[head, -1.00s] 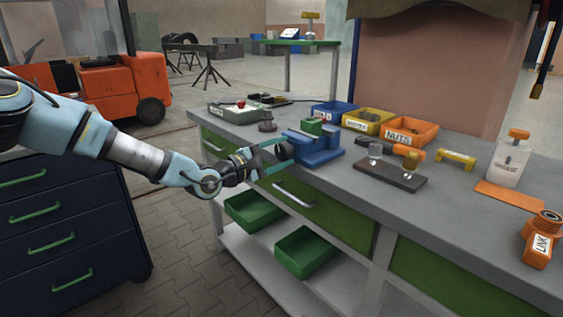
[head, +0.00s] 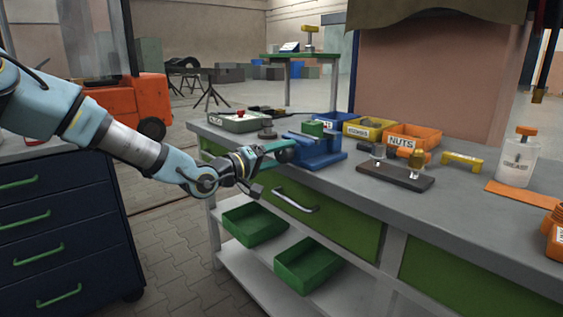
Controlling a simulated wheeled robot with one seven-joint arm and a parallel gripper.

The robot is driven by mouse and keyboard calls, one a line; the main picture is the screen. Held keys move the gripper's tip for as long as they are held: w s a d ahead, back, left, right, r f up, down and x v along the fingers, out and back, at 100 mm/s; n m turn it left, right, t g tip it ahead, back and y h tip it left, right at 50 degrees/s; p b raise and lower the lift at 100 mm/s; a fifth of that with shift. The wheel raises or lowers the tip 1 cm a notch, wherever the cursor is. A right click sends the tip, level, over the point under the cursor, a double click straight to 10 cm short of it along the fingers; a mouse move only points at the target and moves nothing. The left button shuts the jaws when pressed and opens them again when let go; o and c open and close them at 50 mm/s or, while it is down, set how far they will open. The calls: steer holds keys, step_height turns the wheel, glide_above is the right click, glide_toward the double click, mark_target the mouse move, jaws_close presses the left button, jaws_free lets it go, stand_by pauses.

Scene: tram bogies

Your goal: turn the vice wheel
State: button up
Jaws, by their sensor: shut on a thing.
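The blue vice (head: 320,158) stands at the front left edge of the grey workbench, with a green block (head: 313,128) between its jaws. Its dark wheel (head: 285,154) faces my arm, over the bench's front edge, and is partly hidden by my fingers. My gripper (head: 278,155) reaches in from the left at the wheel's height. Its teal fingers are closed on the wheel, one finger showing along the upper side. The exact contact is small and partly hidden.
A grey box with a red button (head: 239,122) and a dark round piece (head: 267,133) lie behind my gripper. Right of the vice are a dark board (head: 395,175) and orange nuts bin (head: 413,137).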

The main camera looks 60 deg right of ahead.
steer(key=m+b, duration=0.1)
steer(key=m, duration=0.1)
steer(key=m+b, duration=0.1)
steer(key=shift+f+m, duration=0.2)
steer(key=shift+m, duration=0.2)
steer(key=m+b, duration=0.3)
steer(key=shift+m, duration=0.3)
steer(key=m+b, duration=0.5)
steer(key=m, duration=0.1)
steer(key=m+b, duration=0.6)
steer(key=shift+f+m, duration=0.1)
steer(key=shift+m, duration=0.3)
steer(key=m+b, duration=0.3)
steer(key=shift+m, duration=0.4)
steer(key=shift+m+b, duration=0.95)
steer(key=shift+m, duration=0.05)
steer(key=shift+r, duration=0.2)
steer(key=o, duration=1.4)
steer(key=shift+r, duration=0.1)
